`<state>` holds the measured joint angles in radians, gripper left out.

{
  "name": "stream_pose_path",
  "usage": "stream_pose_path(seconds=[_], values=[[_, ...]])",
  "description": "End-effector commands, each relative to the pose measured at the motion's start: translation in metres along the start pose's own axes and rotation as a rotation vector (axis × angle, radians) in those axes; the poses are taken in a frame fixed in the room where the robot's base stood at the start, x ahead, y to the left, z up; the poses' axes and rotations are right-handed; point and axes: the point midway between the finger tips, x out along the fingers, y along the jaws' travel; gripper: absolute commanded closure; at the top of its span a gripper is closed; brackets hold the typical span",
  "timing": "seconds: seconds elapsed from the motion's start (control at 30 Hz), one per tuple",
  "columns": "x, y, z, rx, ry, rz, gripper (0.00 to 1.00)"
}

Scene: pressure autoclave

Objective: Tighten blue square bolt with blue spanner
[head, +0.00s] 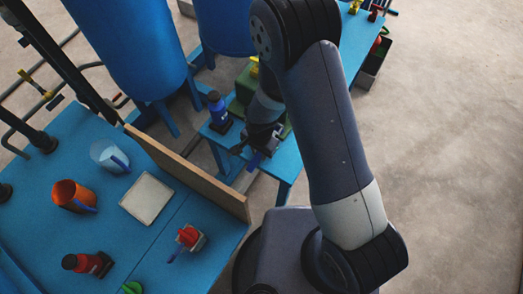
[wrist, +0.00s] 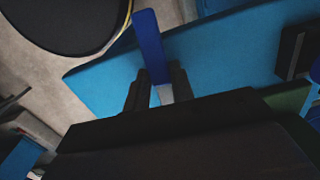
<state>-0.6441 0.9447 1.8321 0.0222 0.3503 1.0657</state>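My gripper (head: 262,139) is over the near end of the small blue bench in the head view. In the wrist view its two dark fingers (wrist: 158,90) close around a blue, flat bar with a grey part between them, which looks like the blue spanner (wrist: 149,42). The spanner also shows as a blue piece below the gripper in the head view (head: 255,160). A blue upright piece on a black base (head: 216,108) stands on the bench left of my gripper. I cannot tell whether it is the blue square bolt. The spanner appears apart from it.
The small blue bench (head: 285,160) also bears a green block (head: 246,84), partly behind my arm. A wooden board (head: 180,168) edges the larger blue table (head: 40,185), which holds cups, a white pad and red pieces. Blue tanks (head: 130,45) stand behind.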

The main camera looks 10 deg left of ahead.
Motion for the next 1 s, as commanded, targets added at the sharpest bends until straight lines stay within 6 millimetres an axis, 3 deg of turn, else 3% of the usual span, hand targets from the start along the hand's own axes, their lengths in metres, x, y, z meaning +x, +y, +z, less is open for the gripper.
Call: stream_pose_path(seconds=[0.27, 0.67, 0.87, 1.0], values=[[0.0, 0.0, 0.0, 0.0, 0.0, 0.0, 1.0], [-0.003, 0.0, 0.0, 0.0, 0.001, -0.001, 1.0], [-0.018, -0.001, 0.0, 0.0, 0.002, -0.003, 1.0], [-0.039, -0.002, -0.001, 0.0, 0.003, -0.006, 1.0]])
